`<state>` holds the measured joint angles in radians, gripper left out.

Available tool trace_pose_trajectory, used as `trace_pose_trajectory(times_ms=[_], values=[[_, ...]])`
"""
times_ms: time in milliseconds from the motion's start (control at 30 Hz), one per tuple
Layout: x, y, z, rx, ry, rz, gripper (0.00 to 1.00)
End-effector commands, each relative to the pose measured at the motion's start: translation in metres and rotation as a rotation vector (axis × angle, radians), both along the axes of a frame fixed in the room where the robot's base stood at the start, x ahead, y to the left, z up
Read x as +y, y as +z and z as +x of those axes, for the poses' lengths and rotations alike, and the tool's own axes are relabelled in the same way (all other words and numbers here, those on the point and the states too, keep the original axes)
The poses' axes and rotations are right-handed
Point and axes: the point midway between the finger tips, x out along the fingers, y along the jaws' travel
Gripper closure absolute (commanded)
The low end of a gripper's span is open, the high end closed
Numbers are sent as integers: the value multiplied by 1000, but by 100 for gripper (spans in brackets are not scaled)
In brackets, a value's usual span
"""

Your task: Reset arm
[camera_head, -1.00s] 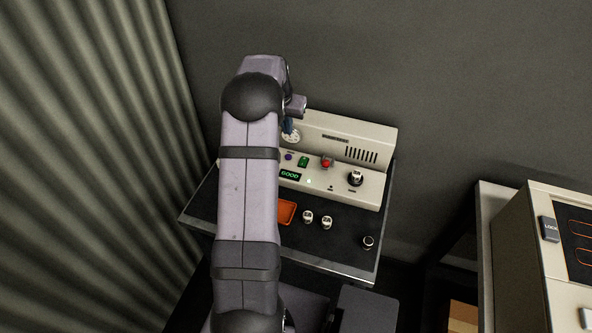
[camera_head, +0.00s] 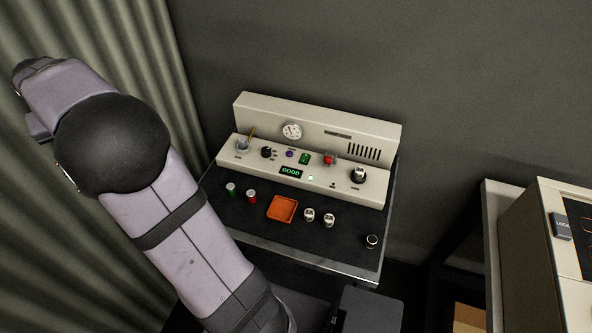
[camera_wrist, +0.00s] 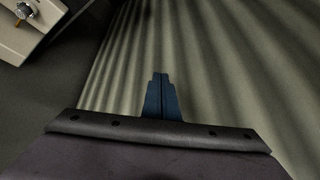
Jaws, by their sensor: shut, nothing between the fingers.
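My gripper (camera_wrist: 160,78) shows in the wrist view with its blue fingers together and nothing between them. It points toward the ribbed curtain-like wall. In the head view my arm reaches up to the left, away from the table, and the gripper itself is hidden there. The beige brewer panel (camera_head: 308,150) stands at the back of the dark table (camera_head: 330,240). Its green display (camera_head: 291,172) reads what looks like "GOOD". A corner of the panel also shows at the top left of the wrist view (camera_wrist: 40,38).
On the table are a green cylinder (camera_head: 231,189), a red cylinder (camera_head: 251,196), an orange tray (camera_head: 282,209), two pale cylinders (camera_head: 309,215) and a dark-topped one (camera_head: 371,241). A beige cabinet (camera_head: 560,260) stands at the right. The ribbed wall (camera_head: 90,40) is at the left.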

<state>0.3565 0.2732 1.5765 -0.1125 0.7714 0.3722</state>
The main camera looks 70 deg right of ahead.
Motion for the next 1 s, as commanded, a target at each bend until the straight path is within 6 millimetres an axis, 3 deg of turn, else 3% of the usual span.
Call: trace_pose_trajectory(times_ms=[33, 100, 200, 300, 600, 700, 1000], values=[[48, -3, -5, 7, 80, 7, 100], [103, -12, -22, 32, 176, 21, 100], [158, -32, -59, 84, 288, 36, 100], [190, -61, -104, 156, 372, 50, 100], [203, -161, -248, 458, 483, 108, 100], [205, -181, -283, 533, 534, 124, 100], [207, -181, -280, 531, 662, 93, 100]])
